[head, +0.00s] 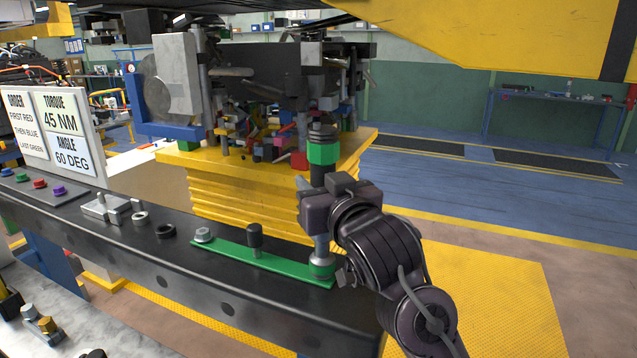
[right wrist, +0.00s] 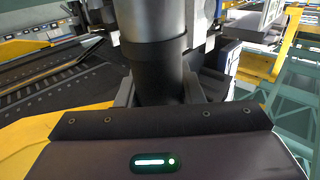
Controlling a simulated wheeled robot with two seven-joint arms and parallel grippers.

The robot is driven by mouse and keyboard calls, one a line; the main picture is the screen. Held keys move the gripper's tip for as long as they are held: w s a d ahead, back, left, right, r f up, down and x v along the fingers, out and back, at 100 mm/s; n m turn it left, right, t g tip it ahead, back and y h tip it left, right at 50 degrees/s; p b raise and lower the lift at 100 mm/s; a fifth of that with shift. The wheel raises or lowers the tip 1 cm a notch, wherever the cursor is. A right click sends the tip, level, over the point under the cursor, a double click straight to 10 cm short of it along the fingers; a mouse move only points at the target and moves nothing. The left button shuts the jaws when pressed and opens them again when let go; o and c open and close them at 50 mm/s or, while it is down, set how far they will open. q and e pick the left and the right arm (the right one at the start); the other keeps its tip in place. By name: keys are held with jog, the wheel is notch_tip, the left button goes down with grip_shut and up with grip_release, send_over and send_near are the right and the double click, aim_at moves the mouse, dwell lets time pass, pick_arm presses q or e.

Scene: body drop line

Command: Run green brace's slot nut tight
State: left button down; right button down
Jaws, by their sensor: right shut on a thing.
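The green brace (head: 225,254) lies along the black beam. A grey hex bolt head (head: 203,233) sits at its left end and a black knob (head: 255,235) stands near its middle. My right gripper (head: 320,196) is shut on an upright driver tool (head: 322,153), black with a green band. The slot nut cannot be made out there; the socket hides that spot. In the right wrist view the tool's grey and black barrel (right wrist: 155,45) stands between the fingers. My left gripper does not show.
The black beam (head: 180,281) carries loose rings and a grey block (head: 106,208). A sign (head: 52,130) reads torque 45 NM, angle 60 DEG, order red, blue, last green. Yellow bellows (head: 235,208) and machinery stand close behind the tool. Floor at right is clear.

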jog(key=shift+f, duration=0.4)
dwell(2.2)
jog(key=shift+r, duration=0.15)
jog(key=shift+r+p, duration=2.3)
jog(key=shift+r, duration=0.3)
jog(key=shift+f, duration=0.1)
